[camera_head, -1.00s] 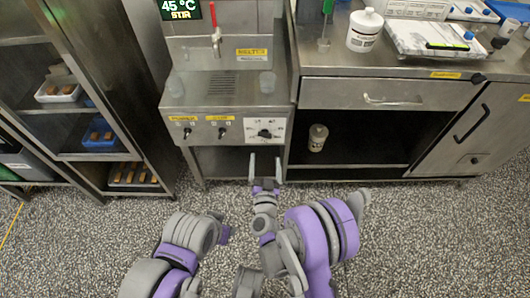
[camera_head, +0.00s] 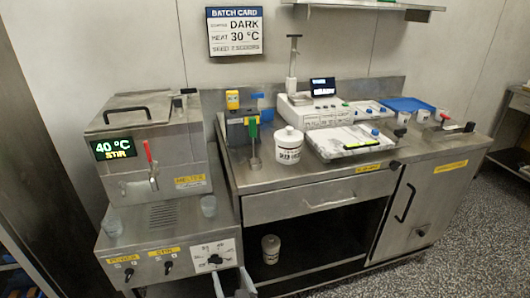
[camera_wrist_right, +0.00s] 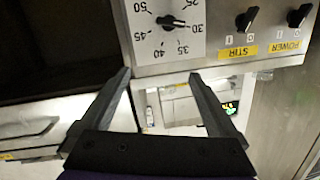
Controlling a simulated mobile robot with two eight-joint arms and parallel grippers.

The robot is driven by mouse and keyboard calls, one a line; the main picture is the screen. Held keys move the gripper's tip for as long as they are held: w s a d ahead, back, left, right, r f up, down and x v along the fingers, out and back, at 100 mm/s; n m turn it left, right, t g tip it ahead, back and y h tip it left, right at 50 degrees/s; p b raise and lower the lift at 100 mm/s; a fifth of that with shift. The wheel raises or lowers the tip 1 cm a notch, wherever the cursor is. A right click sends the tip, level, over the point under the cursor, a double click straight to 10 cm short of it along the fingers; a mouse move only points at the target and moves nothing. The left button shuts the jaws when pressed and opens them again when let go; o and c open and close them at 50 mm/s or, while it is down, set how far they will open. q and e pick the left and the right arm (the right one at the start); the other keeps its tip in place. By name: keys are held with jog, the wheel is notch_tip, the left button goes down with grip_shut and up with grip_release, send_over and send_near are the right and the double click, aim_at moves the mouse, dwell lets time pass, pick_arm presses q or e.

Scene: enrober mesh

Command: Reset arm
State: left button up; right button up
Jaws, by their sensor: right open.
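My right gripper (camera_head: 233,284) shows at the bottom edge of the head view, in front of the melter's control panel (camera_head: 158,268). In the right wrist view, the right gripper (camera_wrist_right: 163,82) has its fingers spread apart with nothing between them. The temperature dial (camera_wrist_right: 172,24) and the stir and power switches lie just beyond the fingertips; I see no contact with them. The dial (camera_head: 215,259) also shows in the head view, near the fingers. My left gripper is out of view.
The melter (camera_head: 150,150) has a display (camera_head: 114,148) reading 40 °C STIR and a red-handled tap (camera_head: 150,162). A steel counter (camera_head: 300,180) to the right carries a white tub (camera_head: 289,146) and instruments. A batch card (camera_head: 235,31) reads DARK, 30 °C.

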jog(key=s+d+r+n+g, duration=0.1)
jog(key=s+d+r+g, duration=0.25)
jog(key=d, duration=0.35)
jog(key=s+d+m+g+h, duration=0.3)
jog(key=s+d+g+h, duration=0.4)
jog(key=s+d, duration=1.7)
pick_arm(q)
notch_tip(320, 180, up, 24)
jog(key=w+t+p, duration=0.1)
jog(key=p, duration=2)
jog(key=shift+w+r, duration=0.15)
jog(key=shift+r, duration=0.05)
pick_arm(e)
notch_tip(320, 180, up, 24)
jog(key=a, duration=0.2)
jog(key=shift+w+a+f+t+y, duration=0.2)
jog(key=shift+a+f+t+y, duration=0.1)
jog(key=shift+a+t, duration=0.15)
